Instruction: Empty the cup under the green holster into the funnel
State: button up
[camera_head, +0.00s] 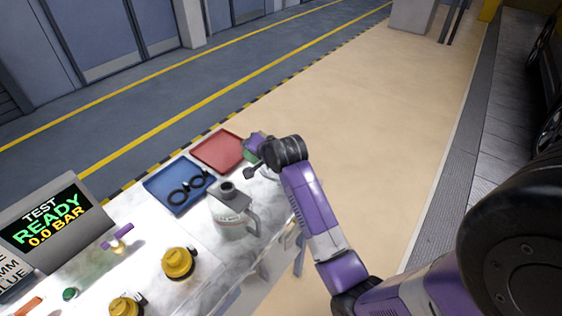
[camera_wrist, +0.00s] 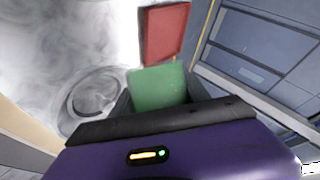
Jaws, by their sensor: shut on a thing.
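My gripper (camera_head: 256,150) is over the far right end of the table, beside the red tray. It is shut on a green block-like piece (camera_wrist: 158,88), which fills the space between the jaws in the wrist view and shows as a small green patch (camera_head: 250,157) in the head view. I cannot tell if this piece is a holster or part of a cup. A round grey rim with a dark inside (camera_wrist: 92,95) lies left of the jaws in the wrist view; I cannot tell if it is a cup or a funnel. No funnel is clearly made out.
A grey jug with a handle (camera_head: 234,218) and dark neck stands mid-table. The red tray (camera_head: 218,150) looks empty; the blue tray (camera_head: 165,203) holds black rings. Yellow caps (camera_head: 178,263), a purple T-shaped piece (camera_head: 119,237) and a display (camera_head: 50,222) are left. Floor beyond is clear.

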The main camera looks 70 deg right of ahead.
jog(key=shift+r+y, duration=0.25)
jog(key=shift+y, duration=0.05)
dwell(0.4)
jog(key=shift+w+a+f+m+t+y+b, duration=0.1)
jog(key=shift+f+m+t+y+b, duration=0.3)
jog(key=shift+m+b, duration=0.5)
dwell(0.4)
jog(key=shift+r+t+y+b, duration=0.4)
jog(key=shift+r+t+b, duration=0.2)
jog(key=shift+b, duration=0.1)
dwell(0.7)
jog(key=shift+s+d+f+m+t+y, duration=0.3)
jog(key=shift+s+d+m+t+y, duration=0.1)
jog(key=shift+d+m+y, duration=0.15)
dwell(0.8)
jog(key=shift+f+m+t+y, duration=0.3)
jog(key=shift+m+t, duration=0.1)
jog(key=shift+m, duration=0.15)
dwell(0.9)
jog(key=shift+a+r, duration=0.1)
jog(key=shift+r, duration=0.15)
jog(key=shift+w+a+r+n+g+h, duration=0.3)
jog(key=shift+w+a+n+g+h, duration=0.2)
jog(key=shift+n+g+h, duration=0.35)
jog(key=shift+s, duration=0.1)
